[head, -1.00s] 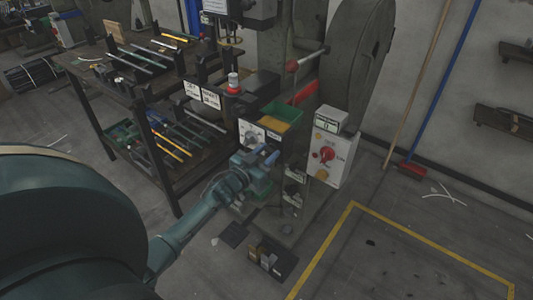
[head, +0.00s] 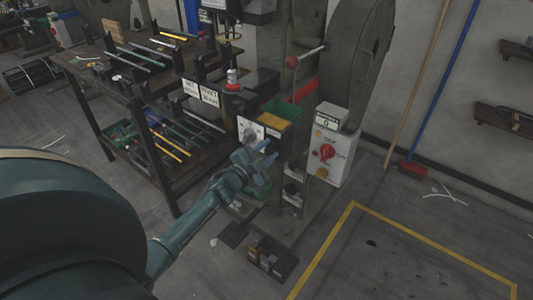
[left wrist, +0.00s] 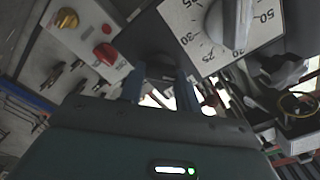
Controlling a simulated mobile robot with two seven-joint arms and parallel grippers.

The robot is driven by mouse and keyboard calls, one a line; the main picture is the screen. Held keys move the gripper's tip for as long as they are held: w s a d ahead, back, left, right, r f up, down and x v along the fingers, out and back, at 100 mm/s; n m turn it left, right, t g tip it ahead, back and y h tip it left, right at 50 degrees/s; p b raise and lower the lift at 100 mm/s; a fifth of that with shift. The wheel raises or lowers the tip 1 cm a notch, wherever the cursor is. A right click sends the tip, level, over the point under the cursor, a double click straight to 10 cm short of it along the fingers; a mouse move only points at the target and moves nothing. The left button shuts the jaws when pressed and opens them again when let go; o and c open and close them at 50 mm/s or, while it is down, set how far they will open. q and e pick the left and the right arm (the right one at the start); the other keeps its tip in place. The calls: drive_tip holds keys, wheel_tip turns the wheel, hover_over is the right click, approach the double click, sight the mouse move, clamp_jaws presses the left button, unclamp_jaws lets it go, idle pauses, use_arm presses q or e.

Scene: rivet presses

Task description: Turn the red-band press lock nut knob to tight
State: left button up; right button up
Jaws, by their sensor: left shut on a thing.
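The press with the red band (head: 233,87) stands at centre in the head view. A white dial plate (head: 249,131) with a grey pointer knob (head: 253,137) is on its front. My left gripper (head: 266,162) is just below and right of the dial plate. In the left wrist view its fingers (left wrist: 161,88) are on either side of a dark round knob (left wrist: 161,66), between the dial plate (left wrist: 190,38) and a white switch box. The fingers partly hide that knob, and its turn position cannot be read. My right gripper is not in view.
The switch box (head: 328,160) with a red switch stands just right of my gripper. A black lobed knob (left wrist: 283,68) is right in the wrist view. A tool rack (head: 125,65) is at left; yellow-marked floor lies right.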

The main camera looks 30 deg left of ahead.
use_arm(q)
drive_tip(key=m+b, duration=0.1)
drive_tip(key=m, duration=0.2)
drive_tip(key=shift+f, duration=0.15)
drive_tip(key=shift+m, duration=0.8)
drive_tip(key=shift+m+b, duration=0.5)
drive_tip(key=shift+m, duration=0.2)
drive_tip(key=shift+m+b, duration=0.3)
drive_tip(key=shift+m, duration=0.5)
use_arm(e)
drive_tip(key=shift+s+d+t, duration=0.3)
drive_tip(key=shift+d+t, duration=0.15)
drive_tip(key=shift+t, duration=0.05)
use_arm(q)
drive_tip(key=shift+m, duration=0.3)
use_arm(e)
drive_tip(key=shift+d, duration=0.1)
use_arm(q)
drive_tip(key=o, duration=1)
